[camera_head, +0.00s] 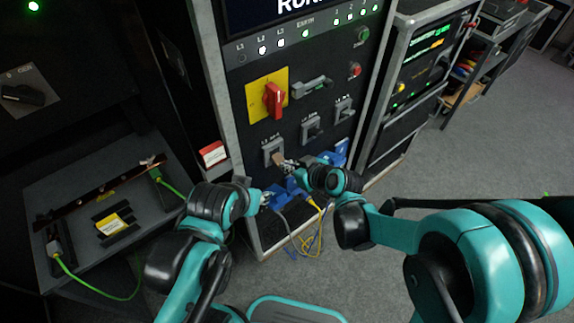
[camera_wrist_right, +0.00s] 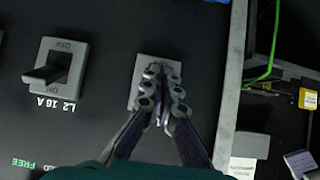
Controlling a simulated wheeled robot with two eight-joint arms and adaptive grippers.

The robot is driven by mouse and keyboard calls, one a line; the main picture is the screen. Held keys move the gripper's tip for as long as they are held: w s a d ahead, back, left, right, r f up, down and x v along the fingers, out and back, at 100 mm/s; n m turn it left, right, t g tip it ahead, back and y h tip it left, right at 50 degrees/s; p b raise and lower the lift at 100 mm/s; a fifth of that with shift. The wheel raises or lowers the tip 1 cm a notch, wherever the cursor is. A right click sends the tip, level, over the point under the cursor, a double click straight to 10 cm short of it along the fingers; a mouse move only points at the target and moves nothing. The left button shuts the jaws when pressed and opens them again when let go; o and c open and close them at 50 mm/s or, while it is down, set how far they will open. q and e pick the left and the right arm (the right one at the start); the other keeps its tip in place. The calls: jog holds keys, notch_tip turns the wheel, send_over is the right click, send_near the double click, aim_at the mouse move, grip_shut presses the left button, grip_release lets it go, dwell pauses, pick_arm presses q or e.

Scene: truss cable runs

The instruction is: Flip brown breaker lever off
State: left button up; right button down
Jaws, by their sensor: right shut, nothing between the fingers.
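The breaker with the brown lever (camera_head: 278,158) is the leftmost of three on the dark panel in the head view. My right gripper (camera_head: 289,163) is at this breaker, its fingertips close to the lever. In the right wrist view the shut right gripper (camera_wrist_right: 160,72) covers the middle of the breaker's grey plate (camera_wrist_right: 145,62). The lever is hidden there, so its position and any contact cannot be told. My left gripper (camera_head: 268,199) is lower, beside blue connectors; its finger opening is too small to tell.
The L2 16 A breaker (camera_wrist_right: 52,72) with a dark lever sits beside it in the wrist view. Above are a red rotary switch (camera_head: 274,100) and a grey handle (camera_head: 312,86). Blue connectors (camera_head: 288,188) and a yellow cable (camera_head: 314,225) are below. A grey metal frame (camera_wrist_right: 232,85) edges the panel.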

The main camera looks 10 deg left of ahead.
dwell(0.3)
pick_arm(q)
jog(key=shift+r+p, duration=0.55)
jog(key=shift+p, duration=0.2)
pick_arm(e)
jog(key=shift+r, duration=0.75)
